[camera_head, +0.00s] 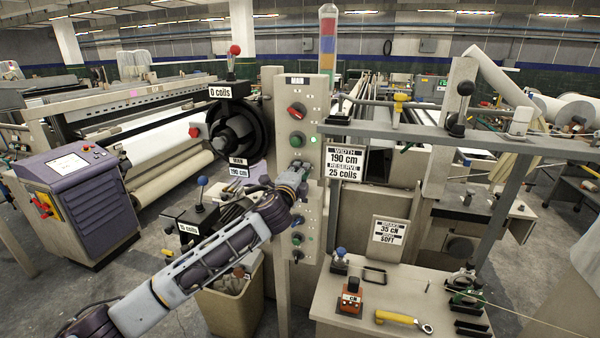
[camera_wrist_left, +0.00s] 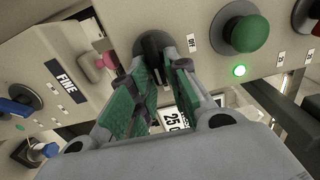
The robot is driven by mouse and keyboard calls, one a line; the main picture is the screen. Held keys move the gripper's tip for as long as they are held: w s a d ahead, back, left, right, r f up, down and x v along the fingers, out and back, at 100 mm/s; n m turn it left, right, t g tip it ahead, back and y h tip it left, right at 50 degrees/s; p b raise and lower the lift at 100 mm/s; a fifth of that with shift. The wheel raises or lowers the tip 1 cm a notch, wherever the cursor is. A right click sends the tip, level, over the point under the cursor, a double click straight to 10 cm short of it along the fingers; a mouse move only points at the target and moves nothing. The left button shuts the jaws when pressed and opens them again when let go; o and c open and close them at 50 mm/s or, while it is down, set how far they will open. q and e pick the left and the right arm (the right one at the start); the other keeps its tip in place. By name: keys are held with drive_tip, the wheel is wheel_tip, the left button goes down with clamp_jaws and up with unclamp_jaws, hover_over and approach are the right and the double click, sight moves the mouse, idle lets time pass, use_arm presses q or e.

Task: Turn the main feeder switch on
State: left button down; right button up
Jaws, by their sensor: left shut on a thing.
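My left gripper (camera_head: 299,170) is at the panel below the green button. In the left wrist view my left gripper (camera_wrist_left: 165,68) is shut on a black rotary knob (camera_wrist_left: 153,43), with an OFF label beside it. The green button (camera_wrist_left: 245,30) and lit lamp (camera_wrist_left: 239,70) are to its right. The fingers hide part of the knob. My right gripper is not in view.
A black coil holder (camera_head: 236,128) with a red-topped lever is left of the panel. A horizontal grey beam (camera_head: 430,135) extends right. A bench (camera_head: 400,295) with a yellow-handled tool is at lower right. A beige bin (camera_head: 232,305) stands below my left arm.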

use_arm(q)
drive_tip(key=shift+f, duration=0.1)
drive_tip(key=c, duration=1.5)
unclamp_jaws()
drive_tip(key=shift+s, duration=0.15)
drive_tip(key=shift+v, duration=5.9)
